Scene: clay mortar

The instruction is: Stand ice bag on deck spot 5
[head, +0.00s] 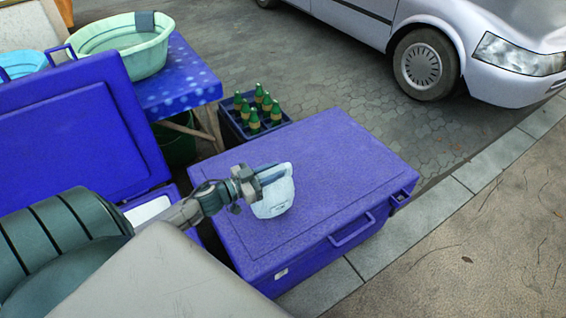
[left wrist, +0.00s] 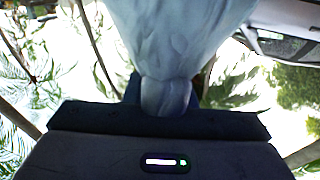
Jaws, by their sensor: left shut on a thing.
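The ice bag (head: 273,193) is a pale blue-white lump in the head view. It is over the closed purple-blue cooler lid (head: 340,160), near the lid's middle left. My left gripper (head: 268,174) is shut on the ice bag at its top. In the left wrist view the ice bag (left wrist: 180,40) fills the upper middle, with its narrow neck held at the gripper. I cannot tell whether the bag's base touches the lid. No spot marks or numbers can be made out on the lid. My right gripper is not in view.
An open purple-blue cooler (head: 75,130) stands at the left with its lid raised. A crate of green bottles (head: 255,112) is behind the closed cooler. A green basin (head: 122,45) sits on a blue table (head: 185,85). A silver van (head: 450,40) is at the back right. Most of the lid is clear.

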